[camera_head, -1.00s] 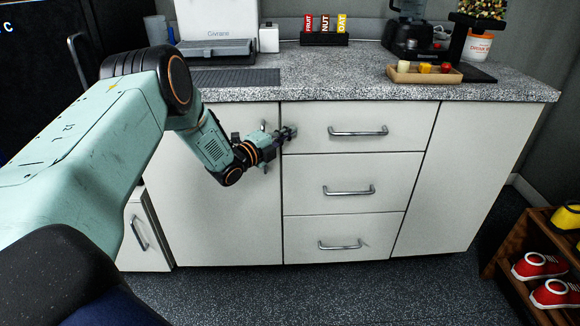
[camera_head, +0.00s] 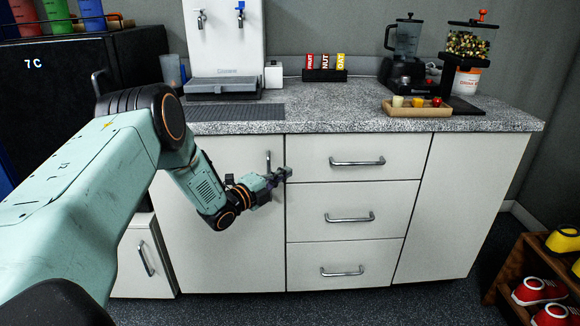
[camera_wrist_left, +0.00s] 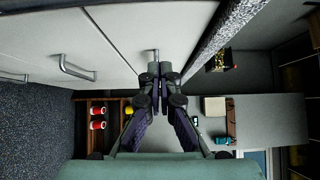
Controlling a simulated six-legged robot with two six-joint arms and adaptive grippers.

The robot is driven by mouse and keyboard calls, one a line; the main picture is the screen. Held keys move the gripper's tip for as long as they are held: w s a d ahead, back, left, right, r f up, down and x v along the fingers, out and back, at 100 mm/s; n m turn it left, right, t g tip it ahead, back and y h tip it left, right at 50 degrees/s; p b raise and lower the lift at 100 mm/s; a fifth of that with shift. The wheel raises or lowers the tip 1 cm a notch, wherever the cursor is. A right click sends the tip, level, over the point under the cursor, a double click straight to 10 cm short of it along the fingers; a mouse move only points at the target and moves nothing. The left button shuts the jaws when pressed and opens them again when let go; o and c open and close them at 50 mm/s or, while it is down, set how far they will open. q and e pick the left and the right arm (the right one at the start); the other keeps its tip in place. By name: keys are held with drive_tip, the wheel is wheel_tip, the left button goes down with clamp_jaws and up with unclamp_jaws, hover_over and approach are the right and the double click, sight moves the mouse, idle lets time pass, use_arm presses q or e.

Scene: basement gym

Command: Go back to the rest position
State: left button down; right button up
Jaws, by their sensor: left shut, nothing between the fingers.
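My left arm reaches in from the left in the head view. Its gripper (camera_head: 283,176) is shut and empty, in front of the white cabinet, near the seam between the left door (camera_head: 225,170) and the top drawer (camera_head: 345,148). In the left wrist view the fingers of the left gripper (camera_wrist_left: 160,80) are pressed together with nothing between them. Cabinet fronts and the counter edge lie beyond them. I cannot tell from these views whether the fingertips touch the cabinet. My right gripper does not show in either view.
The drawers and doors are closed. On the speckled counter (camera_head: 330,119) stand a water dispenser (camera_head: 222,45), a bar box (camera_head: 324,74), a blender (camera_head: 405,60), a nut dispenser (camera_head: 465,50) and a wooden tray (camera_head: 420,112). A shoe rack (camera_head: 520,265) stands at the lower right. A dark fridge (camera_head: 70,80) is at left.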

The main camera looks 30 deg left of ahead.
use_arm(q)
drive_tip(key=s+a+f+n+g+y+p, duration=0.1)
drive_tip(key=s+f+n+g+y+p, duration=0.1)
drive_tip(key=s+f+n, duration=0.5)
drive_tip(key=s+d+f+n+g+y, duration=0.1)
drive_tip(key=s+d+f+n+g, duration=0.6)
drive_tip(key=s+d+f+n, duration=0.55)
drive_tip(key=s+d+g, duration=0.3)
drive_tip(key=s+g, duration=0.1)
drive_tip(key=s, duration=1)
drive_tip(key=s+d+n+g, duration=0.1)
drive_tip(key=s+d+g, duration=0.2)
drive_tip(key=s, duration=1.1)
drive_tip(key=shift+d+r+g+y, duration=0.2)
drive_tip(key=shift+r+g+y, duration=0.2)
drive_tip(key=shift+g, duration=0.4)
